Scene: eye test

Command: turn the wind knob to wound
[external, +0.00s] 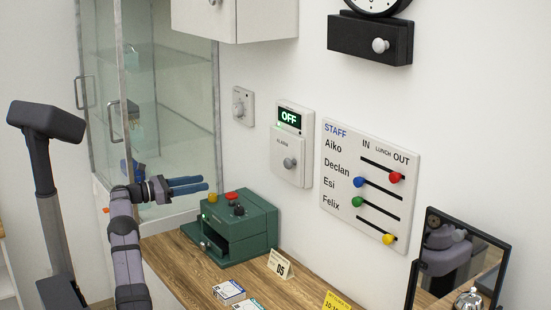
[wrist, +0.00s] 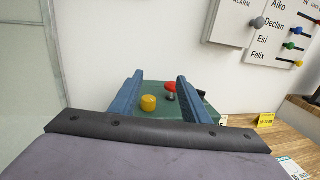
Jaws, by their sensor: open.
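A pale round knob (external: 380,45) sits on a black box (external: 350,38) under a wall clock (external: 378,5), cut off at the top of the external view. It is likely the wind knob, but I see no readable label or setting. It is not in the wrist view. My gripper (external: 206,185) is open and empty, well below and left of that knob, near the green box. In the wrist view its two blue fingers (wrist: 159,78) stand apart, with a yellow knob (wrist: 149,102) and red button (wrist: 170,87) showing between them.
The green box (external: 242,245) stands on the wooden counter (external: 190,265). A glass cabinet (external: 150,110) is behind my gripper. The wall holds a dial (external: 243,105), an alarm panel (external: 292,172) under an OFF sign (external: 289,118), and a staff board (external: 345,205). A mirror (external: 480,262) stands right.

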